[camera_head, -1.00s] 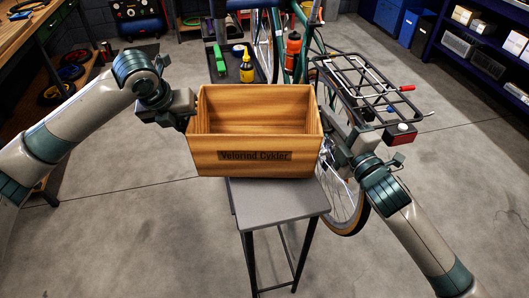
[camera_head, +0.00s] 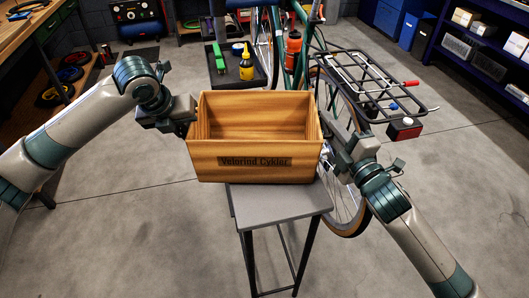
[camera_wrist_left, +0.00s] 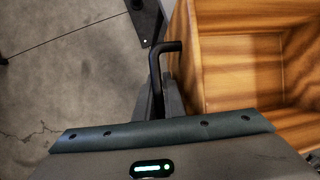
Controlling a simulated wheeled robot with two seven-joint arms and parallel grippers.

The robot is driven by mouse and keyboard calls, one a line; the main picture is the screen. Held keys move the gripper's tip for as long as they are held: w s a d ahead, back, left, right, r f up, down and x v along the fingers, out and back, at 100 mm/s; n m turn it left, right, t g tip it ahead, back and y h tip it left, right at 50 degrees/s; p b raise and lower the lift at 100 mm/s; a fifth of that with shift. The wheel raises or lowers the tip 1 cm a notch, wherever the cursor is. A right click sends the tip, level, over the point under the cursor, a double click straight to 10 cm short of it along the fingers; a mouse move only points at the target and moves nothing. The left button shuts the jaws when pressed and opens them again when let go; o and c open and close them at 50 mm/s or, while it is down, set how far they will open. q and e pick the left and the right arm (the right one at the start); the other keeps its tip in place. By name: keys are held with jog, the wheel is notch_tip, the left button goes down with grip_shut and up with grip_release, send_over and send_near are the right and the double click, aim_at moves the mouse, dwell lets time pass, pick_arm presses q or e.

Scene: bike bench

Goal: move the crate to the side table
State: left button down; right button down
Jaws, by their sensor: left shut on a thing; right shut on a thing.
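The empty wooden crate (camera_head: 254,164), lettered on its front, hangs level between my two arms. It also shows in the left wrist view (camera_wrist_left: 245,70). My left gripper (camera_head: 188,117) is at its left end, shut on a black bent handle (camera_wrist_left: 166,47) beside the wall. My right gripper (camera_head: 327,157) is shut at the crate's right end; the handle there is mostly hidden. The grey side table (camera_head: 280,205) stands below, its front part bare. The crate covers the table's back part in the head view. I cannot tell whether its bottom touches the top.
A bicycle with a black rear rack (camera_head: 370,85) stands behind and right, close to my right arm. A tray with a yellow bottle (camera_head: 246,70) is behind the crate. A workbench (camera_head: 35,45) is at the far left. The floor in front is clear.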

pick_arm(q)
jog(key=shift+f+b, duration=0.5)
jog(key=shift+f, duration=0.1)
pick_arm(e)
jog(key=shift+d+f, duration=0.1)
jog(key=shift+f, duration=0.45)
pick_arm(q)
jog(key=c, duration=1.8)
grip_release()
jog(key=shift+c, duration=0.2)
pick_arm(e)
jog(key=c, duration=1.8)
grip_release()
jog(key=shift+c, duration=0.2)
pick_arm(q)
jog(key=shift+r, duration=0.1)
jog(key=v, duration=0.8)
pick_arm(e)
jog(key=shift+s, duration=0.15)
jog(key=v, duration=1.1)
jog(key=shift+s, duration=0.4)
